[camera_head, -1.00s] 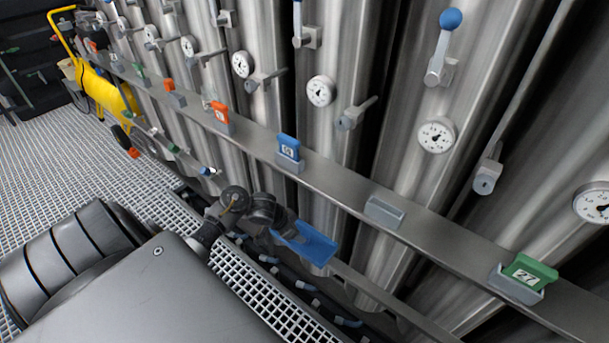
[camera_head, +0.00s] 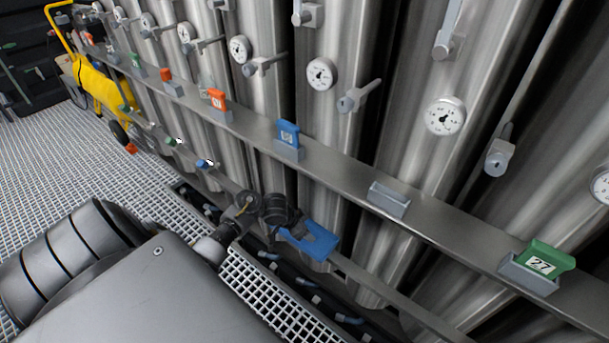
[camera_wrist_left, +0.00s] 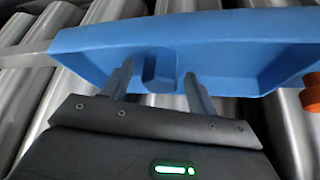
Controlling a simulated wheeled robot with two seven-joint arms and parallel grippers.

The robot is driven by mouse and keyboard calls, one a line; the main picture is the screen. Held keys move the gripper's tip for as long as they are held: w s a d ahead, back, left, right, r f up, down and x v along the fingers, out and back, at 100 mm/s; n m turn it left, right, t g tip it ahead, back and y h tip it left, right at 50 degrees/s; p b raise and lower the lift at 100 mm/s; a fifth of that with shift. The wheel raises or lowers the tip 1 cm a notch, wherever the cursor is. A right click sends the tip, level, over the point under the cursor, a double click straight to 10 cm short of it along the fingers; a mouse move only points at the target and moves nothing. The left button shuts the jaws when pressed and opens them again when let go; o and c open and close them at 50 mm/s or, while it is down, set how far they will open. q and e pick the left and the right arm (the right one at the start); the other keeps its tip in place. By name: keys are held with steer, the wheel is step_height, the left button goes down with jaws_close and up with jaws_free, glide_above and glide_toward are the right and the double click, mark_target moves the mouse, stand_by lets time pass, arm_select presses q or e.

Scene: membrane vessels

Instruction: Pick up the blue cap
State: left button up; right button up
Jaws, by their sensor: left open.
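The blue cap (camera_head: 316,241) is a wide, shallow, tray-like blue piece at the lower rail in front of the steel vessels. It fills the top of the left wrist view (camera_wrist_left: 220,35), its hollow side and a small central tab (camera_wrist_left: 159,68) facing me. My left gripper (camera_head: 296,226) is at the cap's near left side in the head view. In the left wrist view the left gripper (camera_wrist_left: 158,78) is open, one finger on each side of the tab with gaps between. Whether the fingertips touch the cap's inner face I cannot tell. My right gripper is not in view.
A steel rail (camera_head: 345,180) carries a blue tag (camera_head: 288,133), an orange tag (camera_head: 217,99), a green tag (camera_head: 545,257) and an empty holder (camera_head: 388,199). Gauges and valve levers stick out above. An orange part (camera_wrist_left: 312,79) is right of the cap. Floor grating (camera_head: 45,150) lies left.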

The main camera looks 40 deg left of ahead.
arm_select(q)
steer(key=c, duration=1.2)
